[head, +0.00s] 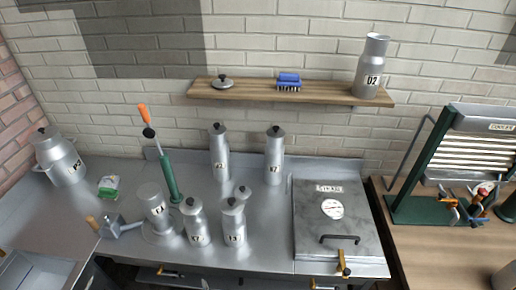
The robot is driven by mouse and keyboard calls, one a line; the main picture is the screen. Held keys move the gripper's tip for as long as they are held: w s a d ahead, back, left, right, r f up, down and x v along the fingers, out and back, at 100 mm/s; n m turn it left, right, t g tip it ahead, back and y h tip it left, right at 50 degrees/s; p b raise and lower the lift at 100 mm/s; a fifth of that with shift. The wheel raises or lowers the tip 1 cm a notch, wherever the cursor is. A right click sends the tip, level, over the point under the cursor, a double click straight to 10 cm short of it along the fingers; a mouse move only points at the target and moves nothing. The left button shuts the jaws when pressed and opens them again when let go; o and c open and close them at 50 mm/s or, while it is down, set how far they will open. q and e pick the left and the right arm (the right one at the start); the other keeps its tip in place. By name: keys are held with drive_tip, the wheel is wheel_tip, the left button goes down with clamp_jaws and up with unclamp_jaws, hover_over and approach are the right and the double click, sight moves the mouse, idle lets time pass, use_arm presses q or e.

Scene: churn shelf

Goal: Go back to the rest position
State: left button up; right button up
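Neither of my grippers shows in the head view, and no arm of mine is in sight. The steel worktop (265,240) carries several metal churns. Two tall lidded cans, a left one (219,155) and a right one (274,158), stand upright near the wall. Shorter cans, among them a left one (195,225) and a right one (232,225), stand upright nearer the front. A can marked D2 (369,70) stands upright on the right end of the wooden shelf (310,95).
A blue brush (288,82) and a loose lid (222,83) lie on the shelf. A large churn (62,160) stands in the left corner. A closed steel box with a dial (335,218) is right of centre. A green-framed cooler (450,160) stands on the wooden table (430,245).

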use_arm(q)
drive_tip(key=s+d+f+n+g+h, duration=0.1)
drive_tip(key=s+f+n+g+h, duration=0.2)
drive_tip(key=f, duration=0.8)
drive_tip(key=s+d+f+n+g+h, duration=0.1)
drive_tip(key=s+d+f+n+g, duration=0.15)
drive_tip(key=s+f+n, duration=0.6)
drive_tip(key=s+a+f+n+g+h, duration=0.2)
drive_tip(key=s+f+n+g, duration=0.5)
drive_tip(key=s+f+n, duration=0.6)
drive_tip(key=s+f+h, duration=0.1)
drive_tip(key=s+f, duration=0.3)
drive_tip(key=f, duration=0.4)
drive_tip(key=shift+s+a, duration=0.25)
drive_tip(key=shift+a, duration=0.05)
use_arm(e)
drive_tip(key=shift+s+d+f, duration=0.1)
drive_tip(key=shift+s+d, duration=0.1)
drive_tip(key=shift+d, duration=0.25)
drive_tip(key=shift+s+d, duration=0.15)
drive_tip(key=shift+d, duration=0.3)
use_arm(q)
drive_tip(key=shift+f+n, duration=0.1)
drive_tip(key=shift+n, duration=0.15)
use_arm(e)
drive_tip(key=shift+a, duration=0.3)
